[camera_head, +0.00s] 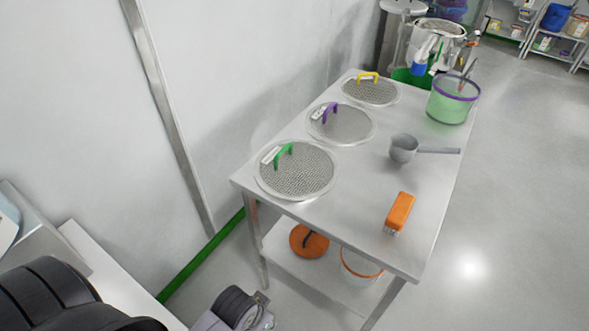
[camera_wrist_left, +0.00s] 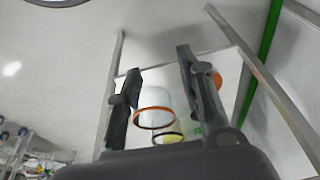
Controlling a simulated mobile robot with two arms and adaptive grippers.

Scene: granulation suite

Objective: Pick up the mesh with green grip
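The mesh with green grip (camera_head: 297,176) is a round metal sieve disc lying flat on the near left corner of the steel table (camera_head: 345,225). Its green handle (camera_head: 283,154) stands up at its left upper side, next to a white label. My left gripper (camera_wrist_left: 158,62) shows in the left wrist view with its two dark fingers apart and nothing between them. In the head view, dark arm parts of mine show at the lower left, off the table; the fingers cannot be made out there. My right gripper is not in view.
Meshes with purple (camera_head: 345,128) and yellow (camera_head: 372,94) grips lie behind. An orange-rimmed container (camera_wrist_left: 153,117) is on the lower shelf. A wall runs along the left.

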